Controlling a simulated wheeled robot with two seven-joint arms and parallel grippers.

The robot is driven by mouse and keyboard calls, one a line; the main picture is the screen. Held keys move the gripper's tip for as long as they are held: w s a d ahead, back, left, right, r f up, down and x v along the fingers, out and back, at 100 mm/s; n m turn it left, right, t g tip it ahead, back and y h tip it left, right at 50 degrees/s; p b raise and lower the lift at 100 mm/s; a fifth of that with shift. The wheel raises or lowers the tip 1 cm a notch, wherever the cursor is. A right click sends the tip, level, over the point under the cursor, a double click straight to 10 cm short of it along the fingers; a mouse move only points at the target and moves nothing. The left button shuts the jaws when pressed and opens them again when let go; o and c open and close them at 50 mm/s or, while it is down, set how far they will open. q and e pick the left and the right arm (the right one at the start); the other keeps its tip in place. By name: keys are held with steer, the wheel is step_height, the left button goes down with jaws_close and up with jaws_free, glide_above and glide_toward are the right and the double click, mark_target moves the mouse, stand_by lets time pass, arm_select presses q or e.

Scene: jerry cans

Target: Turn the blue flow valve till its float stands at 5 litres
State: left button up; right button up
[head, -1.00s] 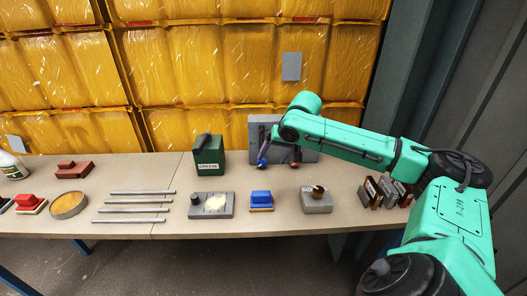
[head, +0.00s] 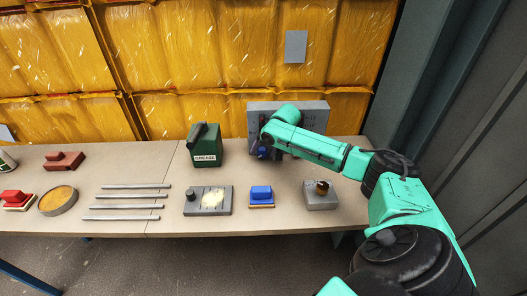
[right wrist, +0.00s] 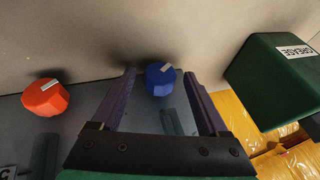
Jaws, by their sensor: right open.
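The blue flow valve (head: 263,152) is a faceted knob low on the upright grey panel (head: 318,112) at the back of the bench. It also shows in the right wrist view (right wrist: 160,78), between the tips of my right gripper (right wrist: 159,74). The gripper is open, one purple finger on each side of the knob; I cannot tell whether either touches it. My arm hides most of the panel's front in the head view. A dark upright slot (right wrist: 172,121) shows by the blue valve, but its float and scale are not readable. My left gripper is not in view.
A red knob (right wrist: 45,97) sits beside the blue valve. A green grease can (head: 205,147) stands left of the panel. A grey box with a dial (head: 208,201), a blue block (head: 261,196) and a grey box with a brown knob (head: 321,195) lie in front.

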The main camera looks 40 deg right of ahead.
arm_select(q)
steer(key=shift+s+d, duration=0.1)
arm_select(e)
steer(key=shift+f, duration=0.15)
jaws_close()
steer(key=shift+w+a+r+g+h+p, duration=0.1)
steer(key=shift+r+g+h+p, duration=0.2)
steer(key=shift+p, duration=0.75)
steer(key=shift+w+a+n+g+h+p, duration=0.1)
steer(key=shift+n+g+h+p, duration=0.2)
steer(key=shift+g+h+p, duration=0.65)
steer(key=shift+w+a+f+h+p, duration=0.1)
steer(key=shift+f+h+p, duration=0.1)
steer(key=shift+h+p, duration=0.25)
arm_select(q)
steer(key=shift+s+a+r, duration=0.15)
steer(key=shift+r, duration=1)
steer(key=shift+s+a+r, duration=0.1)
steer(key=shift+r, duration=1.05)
arm_select(e)
steer(key=shift+f+n+g+h, duration=0.15)
steer(key=shift+n+g+h, duration=0.25)
steer(key=shift+g+h, duration=0.45)
